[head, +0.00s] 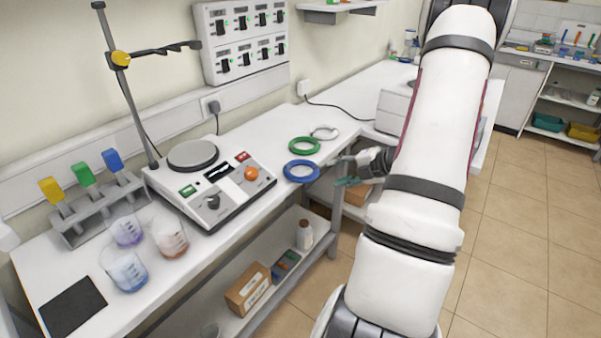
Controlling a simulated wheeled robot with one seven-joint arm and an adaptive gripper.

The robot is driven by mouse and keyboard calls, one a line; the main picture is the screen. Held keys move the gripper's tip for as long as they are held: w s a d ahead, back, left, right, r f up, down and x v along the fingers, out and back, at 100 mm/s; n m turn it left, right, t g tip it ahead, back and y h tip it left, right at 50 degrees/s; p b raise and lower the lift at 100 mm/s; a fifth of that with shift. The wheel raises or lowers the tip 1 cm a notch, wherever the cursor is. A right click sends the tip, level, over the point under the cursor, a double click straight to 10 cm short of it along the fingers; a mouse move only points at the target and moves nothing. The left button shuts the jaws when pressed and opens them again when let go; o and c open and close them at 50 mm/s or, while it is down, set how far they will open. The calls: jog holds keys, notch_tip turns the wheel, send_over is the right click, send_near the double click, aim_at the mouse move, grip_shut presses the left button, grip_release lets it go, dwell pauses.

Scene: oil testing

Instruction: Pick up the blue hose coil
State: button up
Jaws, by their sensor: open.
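The blue hose coil (301,162) is a ring lying flat on the white bench, near its front edge. A green coil (304,146) lies just behind it, and a white or grey coil (324,132) lies behind that to the right. My gripper (343,173) is open and empty, to the right of the blue coil by the bench's front edge. A gap shows between the gripper and the coil. Part of the gripper is hidden by my arm, and its exact height over the bench is hard to tell.
A hotplate instrument with an orange knob (251,173) stands left of the coils. Several beakers (129,272) and a rack with coloured handles (90,206) are farther left. A white box (393,106) stands to the right. A shelf below holds a cardboard box (247,290) and a bottle (304,236).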

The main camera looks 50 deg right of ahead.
aim_at(314, 176)
jog(key=x, duration=0.8)
jog(key=shift+w+a, duration=0.15)
jog(key=shift+c, duration=0.6)
grip_shut()
